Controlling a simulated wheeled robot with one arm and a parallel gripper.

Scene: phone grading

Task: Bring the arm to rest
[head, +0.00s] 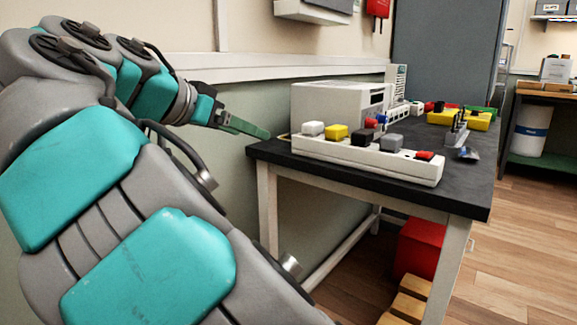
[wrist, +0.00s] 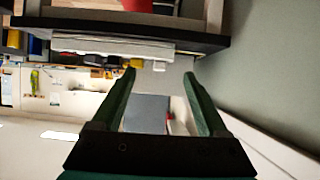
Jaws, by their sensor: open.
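My gripper (head: 245,128) reaches out from the teal and grey arm in the head view, just left of the dark-topped table (head: 465,196). In the wrist view my gripper (wrist: 160,82) has its two green fingers spread apart with nothing between them. The arm is bent and fills the left side of the head view. The gripper is near the table's left corner, and I cannot tell how close it is to it.
The table bears a white panel (head: 370,165) with several coloured blocks, a white machine (head: 335,105) and yellow trays (head: 443,118). A red box (head: 420,248) stands beneath. A wall ledge (head: 230,75) runs behind the arm. Wooden floor (head: 520,240) is clear at right.

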